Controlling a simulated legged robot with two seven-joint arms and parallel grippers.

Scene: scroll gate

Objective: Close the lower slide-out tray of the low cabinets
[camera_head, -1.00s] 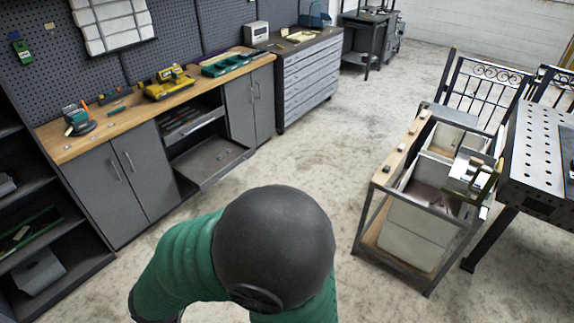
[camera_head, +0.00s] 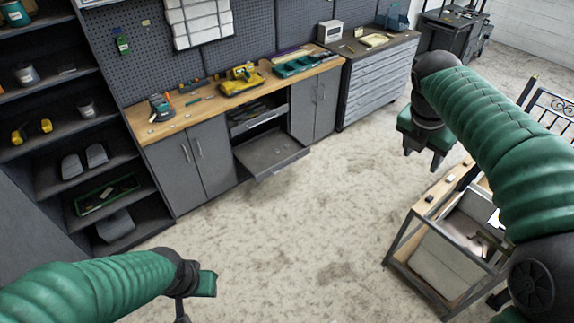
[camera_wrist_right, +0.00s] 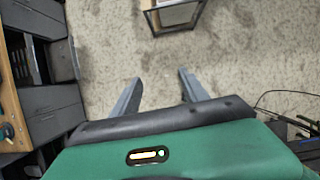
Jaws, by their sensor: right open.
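The lower slide-out tray (camera_head: 282,163) is a flat grey tray pulled well out of the open bay in the low grey cabinets (camera_head: 190,165). A shallower upper drawer (camera_head: 262,121) above it is slightly out. My right gripper (camera_head: 422,162) hangs over the floor, right of the tray and apart from it. Its two fingers are spread and empty in the right wrist view (camera_wrist_right: 160,76), with bare floor between them. My left gripper (camera_head: 190,305) is low at the bottom edge, far from the tray. Its fingers are mostly cut off.
A wooden worktop (camera_head: 225,103) with tools runs above the cabinets. A grey drawer chest (camera_head: 375,85) stands to their right, open shelves (camera_head: 85,130) to their left. A framed cart with bins (camera_head: 440,255) stands at lower right. The floor (camera_head: 300,230) before the tray is clear.

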